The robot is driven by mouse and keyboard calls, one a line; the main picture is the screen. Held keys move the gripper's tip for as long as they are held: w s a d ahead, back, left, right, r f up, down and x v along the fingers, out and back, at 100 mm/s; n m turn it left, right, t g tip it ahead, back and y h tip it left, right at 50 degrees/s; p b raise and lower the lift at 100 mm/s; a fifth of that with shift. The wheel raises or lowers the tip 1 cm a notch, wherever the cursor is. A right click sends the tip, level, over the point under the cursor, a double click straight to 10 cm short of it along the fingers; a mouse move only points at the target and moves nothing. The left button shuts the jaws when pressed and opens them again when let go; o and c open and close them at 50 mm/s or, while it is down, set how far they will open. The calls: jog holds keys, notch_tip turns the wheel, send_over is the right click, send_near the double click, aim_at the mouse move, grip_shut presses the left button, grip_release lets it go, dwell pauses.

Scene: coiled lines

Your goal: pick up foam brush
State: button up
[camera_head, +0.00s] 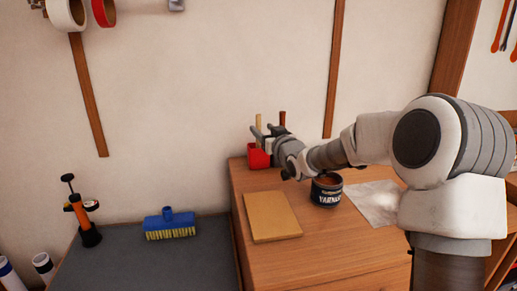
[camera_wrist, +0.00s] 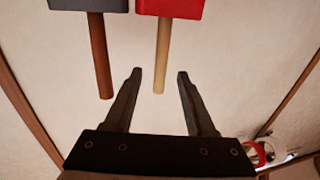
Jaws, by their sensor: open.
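Two wooden handles stand upright by the wall: a pale one (camera_head: 258,122) in a red holder (camera_head: 258,157), and a brown one (camera_head: 282,118) to its right. No foam head shows, so I cannot tell which is the foam brush. My gripper (camera_head: 265,131) is open and empty in front of them. The wrist view appears upside down. There the pale handle (camera_wrist: 162,55) lines up between my open fingertips (camera_wrist: 159,73), with its red holder (camera_wrist: 170,7) above. The brown handle (camera_wrist: 100,55) and its grey holder (camera_wrist: 88,4) are outside the fingers, to the left.
A dark labelled can (camera_head: 326,193) stands under my forearm on the wooden cabinet (camera_head: 300,262). A tan board (camera_head: 271,216) and a pale sheet (camera_head: 374,203) lie on it. A blue brush (camera_head: 169,221) and an orange-black tool (camera_head: 82,217) are on the lower grey surface (camera_head: 150,265).

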aim_at(260, 126)
jog(key=shift+b+x, duration=0.35)
jog(key=shift+x, duration=1.7)
grip_shut()
